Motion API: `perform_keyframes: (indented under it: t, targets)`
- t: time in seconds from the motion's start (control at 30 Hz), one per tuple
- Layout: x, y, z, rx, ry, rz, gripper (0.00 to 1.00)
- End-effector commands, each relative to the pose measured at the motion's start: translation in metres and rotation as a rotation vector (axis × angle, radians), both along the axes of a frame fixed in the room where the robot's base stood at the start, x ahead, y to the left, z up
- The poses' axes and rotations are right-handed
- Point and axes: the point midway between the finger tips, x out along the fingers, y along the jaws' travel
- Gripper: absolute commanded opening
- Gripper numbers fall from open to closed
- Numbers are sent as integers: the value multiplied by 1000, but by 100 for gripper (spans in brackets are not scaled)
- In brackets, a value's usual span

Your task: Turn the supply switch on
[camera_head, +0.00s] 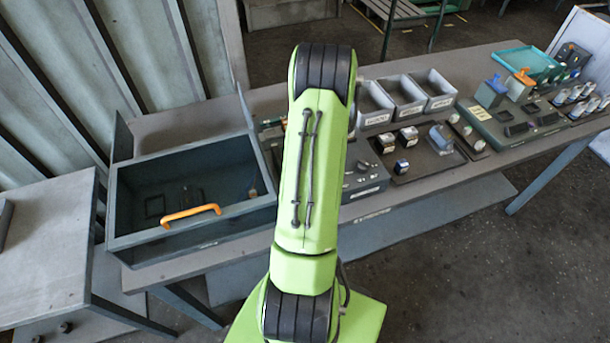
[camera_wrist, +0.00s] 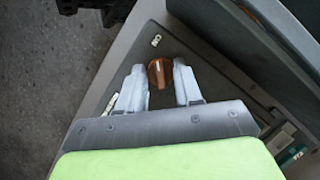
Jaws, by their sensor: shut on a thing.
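In the wrist view, a brown, rounded knob (camera_wrist: 159,72) stands on a dark grey panel (camera_wrist: 190,48). It appears to be the supply switch, but no readable name shows. My gripper (camera_wrist: 158,78) has its two pale fingers on either side of the knob and is shut on it. A small white mark (camera_wrist: 156,41) is on the panel beyond the knob. In the head view, my green arm hides my gripper and the knob. Part of a grey control box (camera_head: 365,178) shows to the right of my arm.
A dark open box (camera_head: 228,157) with an orange handle (camera_head: 191,215) stands left of my arm. Grey bins (camera_head: 437,88), a switch panel (camera_head: 500,128) and a green tray (camera_head: 528,62) fill the bench to the right. A lower table (camera_head: 45,255) stands at left.

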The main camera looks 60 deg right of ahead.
Motion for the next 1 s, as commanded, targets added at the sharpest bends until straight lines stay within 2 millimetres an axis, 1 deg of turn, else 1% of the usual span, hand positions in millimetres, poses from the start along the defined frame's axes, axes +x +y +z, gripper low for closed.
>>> perform_keyframes:
  t: [0.5, 0.53, 0.6, 0.67, 0.9, 1.0]
  targets:
    - [0, 0, 0, -2, 0, -17, 4]
    - [0, 0, 0, -2, 0, -17, 39]
    - [0, 0, 0, -1, 0, -17, 50]
    - [0, 0, 0, -1, 0, -16, 58]
    - [0, 0, 0, 0, 0, -16, 58]
    - [0, -3, 6, -3, -2, -17, 58]
